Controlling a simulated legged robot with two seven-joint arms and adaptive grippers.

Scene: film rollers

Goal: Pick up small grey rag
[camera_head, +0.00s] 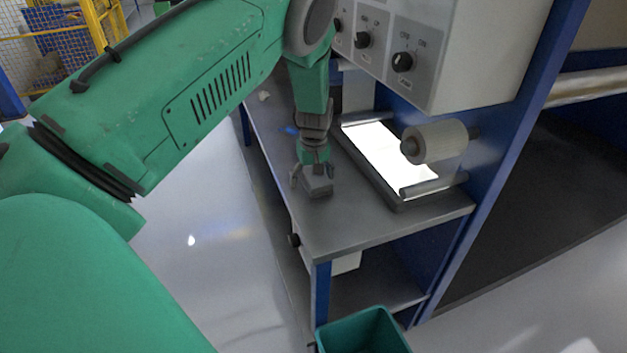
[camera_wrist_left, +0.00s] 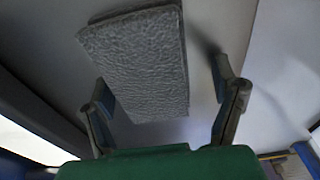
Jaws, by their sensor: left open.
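The small grey rag (camera_head: 318,186) lies on the grey metal table, directly under my left gripper. In the left wrist view the rag (camera_wrist_left: 140,62) is a folded, rough-textured grey rectangle, lying slightly tilted. My left gripper (camera_head: 313,180) points down at the table. In the wrist view its two fingers (camera_wrist_left: 165,100) are spread apart, one on each side of the near part of the rag. The right finger stands clear of the rag; the left finger is close to its edge, and I cannot tell if it touches. My right gripper is not in view.
A bright light panel (camera_head: 390,155) in a dark frame lies right of the gripper. A white roller (camera_head: 440,141) and a control box with knobs (camera_head: 403,62) stand beside and above it. A teal bin (camera_head: 362,332) is below the table (camera_head: 345,235), whose front part is clear.

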